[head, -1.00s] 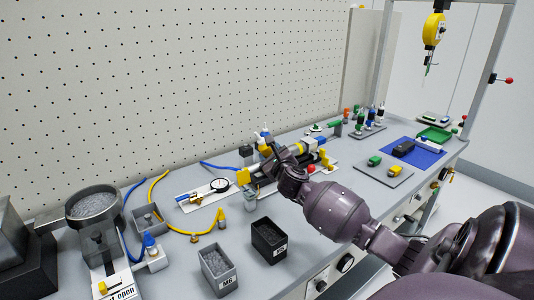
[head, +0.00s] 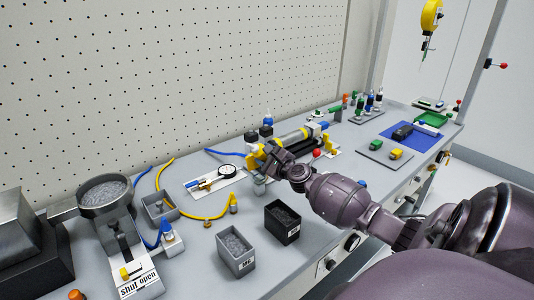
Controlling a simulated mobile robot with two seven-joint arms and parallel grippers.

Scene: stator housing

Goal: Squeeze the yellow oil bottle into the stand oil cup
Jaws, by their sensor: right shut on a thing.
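My right gripper (head: 266,160) is shut at the middle of the bench, in front of the clamped cylinder. A small yellow patch (head: 255,149) shows at its fingers and looks like part of the yellow oil bottle; the rest is hidden by the gripper and wrist, so its tilt is unclear. A small grey cup (head: 259,186), which may be the stand oil cup, sits on the bench just below the gripper. I cannot tell whether the bottle's tip is over it. My left gripper is out of view.
The clamped cylinder (head: 291,137) lies right behind the gripper. A dark bin (head: 282,222) and a grey bin (head: 236,252) stand in front. A blue-capped bottle (head: 268,120) stands behind.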

